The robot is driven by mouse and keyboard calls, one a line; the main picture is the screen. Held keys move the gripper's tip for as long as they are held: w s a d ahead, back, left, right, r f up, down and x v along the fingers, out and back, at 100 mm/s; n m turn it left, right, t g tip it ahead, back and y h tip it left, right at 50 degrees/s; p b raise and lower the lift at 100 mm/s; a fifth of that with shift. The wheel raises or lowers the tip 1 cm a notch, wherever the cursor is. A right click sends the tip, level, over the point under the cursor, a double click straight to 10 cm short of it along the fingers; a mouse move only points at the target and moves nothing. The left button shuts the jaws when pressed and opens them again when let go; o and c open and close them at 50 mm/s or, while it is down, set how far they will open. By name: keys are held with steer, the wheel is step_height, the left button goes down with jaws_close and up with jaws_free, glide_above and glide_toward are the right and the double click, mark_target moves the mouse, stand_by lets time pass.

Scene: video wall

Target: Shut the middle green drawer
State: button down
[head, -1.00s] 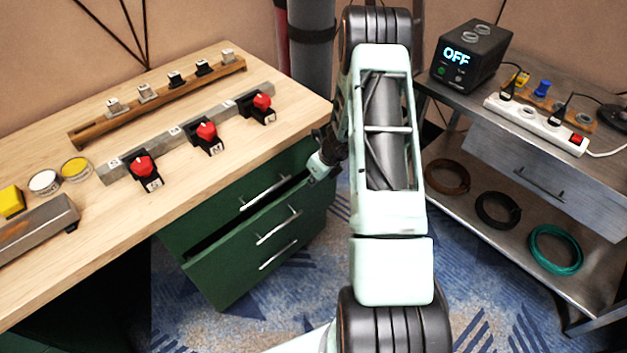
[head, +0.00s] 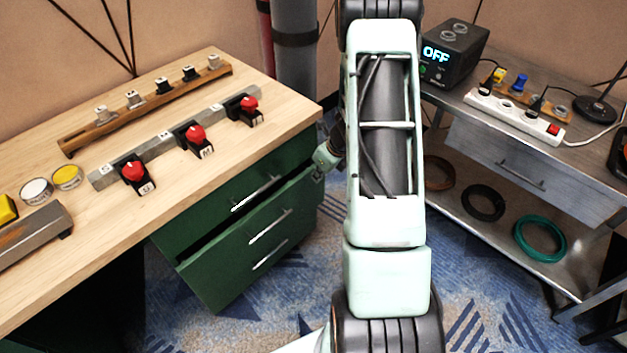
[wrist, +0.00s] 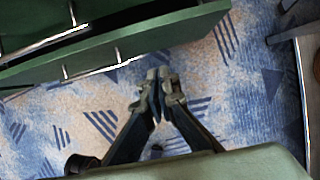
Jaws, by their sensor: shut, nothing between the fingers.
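The middle green drawer (head: 232,252) stands pulled partly out of the cabinet under the wooden table, and a dark gap shows along its top edge. Its silver bar handle (head: 270,226) faces the room. In the wrist view the drawer front (wrist: 170,36) crosses the top of the picture, with a handle (wrist: 92,71) below its edge. My gripper (wrist: 159,76) is shut and empty. Its tips point toward the drawer front, over the carpet just right of the handle, and look apart from it. In the head view my arm hides the fingers; only part of the wrist shows beside the drawer's right end.
The top green drawer (head: 215,195) looks closed. The wooden table (head: 130,200) above carries red switches (head: 196,136) and buttons. A metal cart (head: 440,185) with a power strip (head: 515,115) and coiled cables stands at the right. Blue patterned carpet (wrist: 225,100) lies open before the drawers.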

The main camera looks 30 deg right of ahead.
steer(key=s+a+b, duration=0.4)
steer(key=a, duration=0.5)
steer(key=s+a+r+b, duration=0.1)
steer(key=s+a+b, duration=0.25)
steer(key=a, duration=0.45)
steer(key=s+a+b, duration=0.3)
steer(key=a+b, duration=0.1)
steer(key=a, duration=0.5)
steer(key=b, duration=0.8)
glide_toward(234, 234)
step_height(234, 234, down, 5)
steer(key=shift+w+a+f, duration=0.15)
steer(key=shift+w+a, duration=0.4)
steer(key=shift+a, duration=0.15)
